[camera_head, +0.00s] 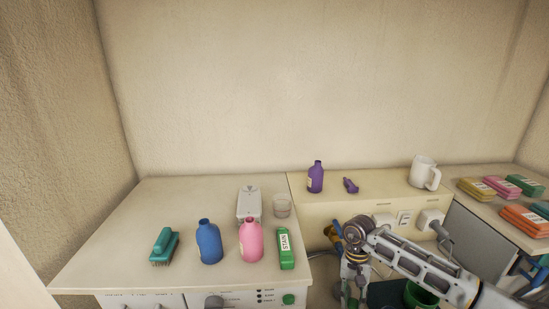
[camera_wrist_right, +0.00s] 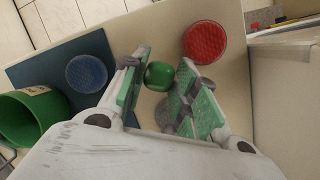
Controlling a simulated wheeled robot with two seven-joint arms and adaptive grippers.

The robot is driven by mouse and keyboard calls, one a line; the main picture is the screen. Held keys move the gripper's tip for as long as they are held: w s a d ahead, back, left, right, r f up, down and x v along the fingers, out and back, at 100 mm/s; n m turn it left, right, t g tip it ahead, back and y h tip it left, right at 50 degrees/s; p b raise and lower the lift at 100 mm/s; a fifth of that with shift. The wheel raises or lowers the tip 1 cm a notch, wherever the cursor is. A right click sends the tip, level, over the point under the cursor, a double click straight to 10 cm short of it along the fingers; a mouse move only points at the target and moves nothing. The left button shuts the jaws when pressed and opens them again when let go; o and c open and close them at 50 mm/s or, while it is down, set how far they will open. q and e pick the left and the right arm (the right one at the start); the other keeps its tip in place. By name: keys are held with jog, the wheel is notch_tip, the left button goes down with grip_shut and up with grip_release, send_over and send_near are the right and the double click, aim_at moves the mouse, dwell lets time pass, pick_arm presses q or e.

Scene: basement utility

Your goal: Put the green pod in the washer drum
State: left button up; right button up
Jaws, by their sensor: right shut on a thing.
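In the right wrist view the green pod (camera_wrist_right: 159,76), small and rounded, sits between the fingertips of my right gripper (camera_wrist_right: 161,70). The gripper is shut on it, above a pale surface. In the head view my right arm comes in from the right and bends downward past the counter's edge; the pod cannot be made out there. The washer drum is not visible. A white front panel with knobs (camera_head: 214,301) shows under the left counter, cut off by the bottom edge. My left gripper is not in view.
Below the gripper lie a red disc (camera_wrist_right: 201,42), a blue disc (camera_wrist_right: 86,73) and a grey disc partly hidden by a finger. Bottles, a brush and a green stain box (camera_head: 285,249) stand on the left counter.

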jog(key=n, duration=0.2)
jog(key=a+n+h, duration=0.1)
jog(key=n, duration=0.3)
jog(key=shift+s+a+r+h, duration=0.15)
jog(key=shift+s+a+h, duration=0.15)
jog(key=shift+s+a, duration=0.1)
jog(key=shift+w, duration=0.1)
dwell(0.4)
dwell(1.2)
